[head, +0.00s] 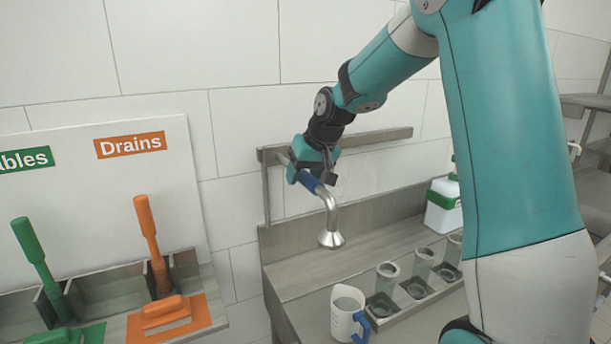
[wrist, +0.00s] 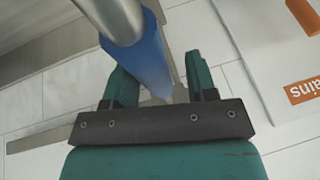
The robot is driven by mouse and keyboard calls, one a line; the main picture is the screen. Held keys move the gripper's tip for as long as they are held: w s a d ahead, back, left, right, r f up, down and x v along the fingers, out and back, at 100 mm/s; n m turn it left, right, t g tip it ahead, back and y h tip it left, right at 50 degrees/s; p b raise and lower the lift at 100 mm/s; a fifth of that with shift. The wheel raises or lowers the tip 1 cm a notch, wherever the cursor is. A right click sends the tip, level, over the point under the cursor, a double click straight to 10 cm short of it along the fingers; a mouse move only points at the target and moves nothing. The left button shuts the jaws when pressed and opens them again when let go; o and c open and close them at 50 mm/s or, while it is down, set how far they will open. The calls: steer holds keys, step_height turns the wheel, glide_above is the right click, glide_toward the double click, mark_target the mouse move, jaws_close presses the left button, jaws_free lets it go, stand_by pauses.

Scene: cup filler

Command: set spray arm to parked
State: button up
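The spray arm is a bent metal pipe with a bell-shaped nozzle (head: 331,238) and a blue grip sleeve (head: 310,183). The nozzle points down above the grey counter. My gripper (head: 308,172) is at the blue sleeve, near the wall. In the wrist view the blue sleeve (wrist: 143,58) runs between the two fingers of my gripper (wrist: 160,80). The left finger is close against the sleeve, and a gap shows between the sleeve and the right finger. The fingers look open around it. The spray arm's far end is hidden behind my gripper.
A grey wall rail (head: 375,139) runs behind my gripper. Below stand a white jug (head: 345,312) with a blue handle, a rack with several clear cups (head: 387,275) and a green-and-white bottle (head: 443,210). Left, a board with a "Drains" label (head: 130,145) holds green and orange brushes (head: 147,222).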

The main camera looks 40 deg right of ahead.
steer(key=shift+d, duration=0.1)
steer(key=shift+s, duration=0.1)
steer(key=shift+s+d+r, duration=0.1)
steer(key=shift+d+r, duration=0.05)
steer(key=shift+r, duration=0.2)
steer(key=b+v, duration=0.2)
steer(key=v, duration=1.4)
steer(key=shift+s+r, duration=0.15)
steer(key=shift+r, duration=0.15)
steer(key=s+a+f+n+g+y+b, duration=0.1)
steer(key=s+a+f+n+b, duration=0.25)
steer(key=a+f, duration=0.5)
steer(key=s+a+f+n+g+y+b, duration=0.15)
steer(key=s+a+f, duration=0.35)
steer(key=a, duration=0.6)
steer(key=s+a+f+n+b, duration=0.1)
steer(key=s+a+f, duration=0.1)
steer(key=s+f, duration=0.1)
steer(key=s+a+f+n+g, duration=0.1)
steer(key=s+a+f+n, duration=0.1)
steer(key=s+f, duration=0.2)
steer(key=s+a+f+n+g+b, duration=0.1)
steer(key=s+a+f, duration=0.1)
steer(key=s, duration=0.5)
steer(key=shift+b+x, duration=0.3)
steer(key=shift+x, duration=0.7)
